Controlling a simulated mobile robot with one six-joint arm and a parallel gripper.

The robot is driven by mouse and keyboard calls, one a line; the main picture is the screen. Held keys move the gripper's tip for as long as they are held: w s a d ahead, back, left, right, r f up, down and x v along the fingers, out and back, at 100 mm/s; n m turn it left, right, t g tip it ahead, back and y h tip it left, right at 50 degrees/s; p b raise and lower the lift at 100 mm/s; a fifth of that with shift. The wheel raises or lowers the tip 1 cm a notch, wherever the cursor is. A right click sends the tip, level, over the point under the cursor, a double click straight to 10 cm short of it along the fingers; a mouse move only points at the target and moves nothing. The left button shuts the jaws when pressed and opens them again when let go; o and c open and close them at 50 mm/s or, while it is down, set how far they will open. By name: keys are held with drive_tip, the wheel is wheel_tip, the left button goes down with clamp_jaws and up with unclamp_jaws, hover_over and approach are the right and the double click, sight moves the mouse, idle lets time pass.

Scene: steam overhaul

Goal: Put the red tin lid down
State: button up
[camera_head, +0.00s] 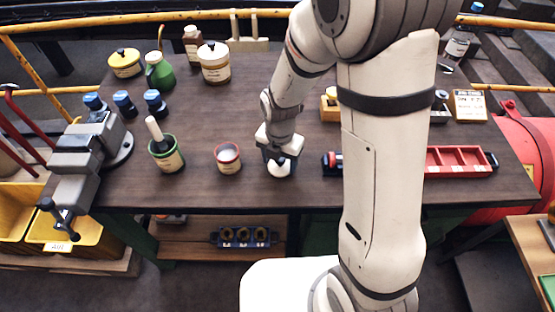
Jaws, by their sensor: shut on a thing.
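My gripper (279,160) is over the front middle of the dark bench top (200,195), pointing down. It is shut on a small, pale, rounded thing, which I take to be the red tin lid (280,169). The jaws hide most of it, and no red shows on it. I cannot tell whether it touches the bench. The tin with the red rim (228,158) stands upright and open just left of my gripper, with pale contents and a cream label.
A green tin (166,155) with a brush stands further left, near a grey vise (95,155). A red tray (458,161) lies to the right, partly behind my arm. A cream tin (214,64) and a green can (159,72) stand behind. Bench between is clear.

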drive_tip(key=shift+f, duration=0.15)
drive_tip(key=shift+f, duration=0.1)
drive_tip(key=shift+f, duration=0.15)
drive_tip(key=o, duration=1)
drive_tip(key=shift+c, duration=0.2)
